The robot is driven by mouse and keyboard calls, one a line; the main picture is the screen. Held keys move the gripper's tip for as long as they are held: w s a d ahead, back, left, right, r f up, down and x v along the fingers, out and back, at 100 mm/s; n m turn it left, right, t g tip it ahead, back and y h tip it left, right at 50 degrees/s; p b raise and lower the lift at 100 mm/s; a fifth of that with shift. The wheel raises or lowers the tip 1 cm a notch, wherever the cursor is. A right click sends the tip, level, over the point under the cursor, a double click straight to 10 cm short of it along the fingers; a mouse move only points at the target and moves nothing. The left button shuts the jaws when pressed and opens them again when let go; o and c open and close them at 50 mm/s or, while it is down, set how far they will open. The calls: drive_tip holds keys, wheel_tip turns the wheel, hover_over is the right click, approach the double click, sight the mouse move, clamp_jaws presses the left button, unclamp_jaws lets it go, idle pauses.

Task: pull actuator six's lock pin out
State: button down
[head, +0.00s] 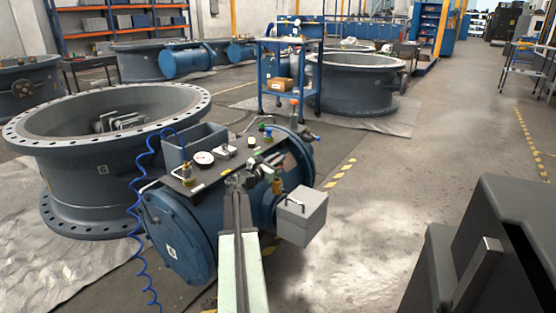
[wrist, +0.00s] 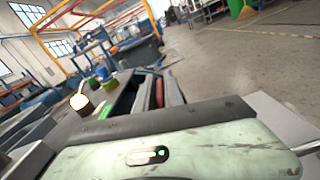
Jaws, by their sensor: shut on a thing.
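A blue actuator (head: 180,235) lies in front of a grey flanged valve body (head: 85,165) in the head view. Its number plate is too small to read surely. A dark top plate carries a gauge (head: 204,158) and several coloured fittings. My gripper (head: 243,180) reaches over this plate from the near side, its jaws low among the fittings. In the wrist view a narrow red part (wrist: 160,93) shows between my dark fingers. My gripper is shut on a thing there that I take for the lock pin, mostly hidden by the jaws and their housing.
A grey box with a handle (head: 302,218) hangs at the actuator's right. A coiled blue hose (head: 143,215) runs down on the left. A blue cart (head: 288,80) and another valve body (head: 355,85) stand behind.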

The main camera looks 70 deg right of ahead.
drive_tip(key=c, duration=1.5)
unclamp_jaws()
drive_tip(key=shift+w, duration=0.15)
drive_tip(key=v, duration=0.8)
